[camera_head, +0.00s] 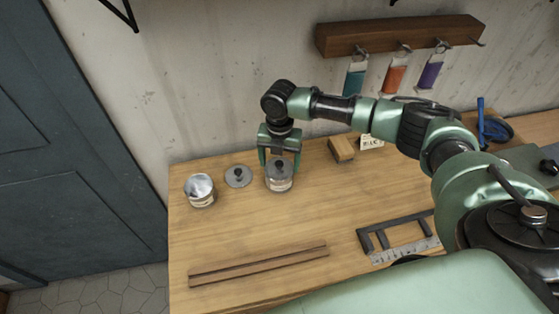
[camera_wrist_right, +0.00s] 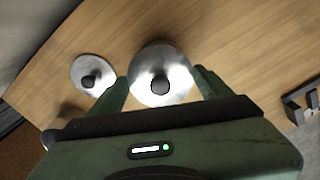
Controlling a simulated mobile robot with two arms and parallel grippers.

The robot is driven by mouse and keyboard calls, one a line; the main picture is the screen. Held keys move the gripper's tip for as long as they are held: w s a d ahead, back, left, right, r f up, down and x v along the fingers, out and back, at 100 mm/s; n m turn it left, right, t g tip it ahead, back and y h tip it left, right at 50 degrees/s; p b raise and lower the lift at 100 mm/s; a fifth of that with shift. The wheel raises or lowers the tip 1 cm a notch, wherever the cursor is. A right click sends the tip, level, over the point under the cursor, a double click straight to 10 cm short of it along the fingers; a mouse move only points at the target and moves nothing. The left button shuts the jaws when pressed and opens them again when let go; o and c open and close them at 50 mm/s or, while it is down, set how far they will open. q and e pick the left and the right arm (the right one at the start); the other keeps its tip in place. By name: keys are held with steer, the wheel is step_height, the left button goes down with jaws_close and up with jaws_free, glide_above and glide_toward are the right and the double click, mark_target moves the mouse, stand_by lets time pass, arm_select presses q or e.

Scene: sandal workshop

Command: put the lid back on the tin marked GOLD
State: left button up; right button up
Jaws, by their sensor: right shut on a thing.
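A round grey metal lid with a dark knob (camera_head: 279,164) is on or just over a labelled tin (camera_head: 281,186) in the head view. I cannot tell whether it is fully seated, and the tin's marking is too small to read. My right gripper (camera_head: 279,162) comes down from above with a finger on each side of the lid, shut on it. In the right wrist view the lid (camera_wrist_right: 150,92) shows between the fingers (camera_wrist_right: 160,88). A second tin (camera_head: 200,190) stands open at the left. A second lid (camera_head: 237,177) lies flat between the tins. My left gripper is not in view.
A wooden block (camera_head: 341,149) and a small card (camera_head: 371,142) are behind to the right. Brown strips (camera_head: 258,265) lie near the front edge. A dark frame (camera_head: 395,232) and ruler lie at right. Tags hang from a wall rack (camera_head: 400,35). The mid-table is clear.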

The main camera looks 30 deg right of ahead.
steer(key=shift+f+p, duration=0.1)
steer(key=shift+p, duration=0.2)
stand_by(0.7)
steer(key=o, duration=1.3)
steer(key=shift+r+p, duration=0.7)
steer(key=shift+r, duration=2.8)
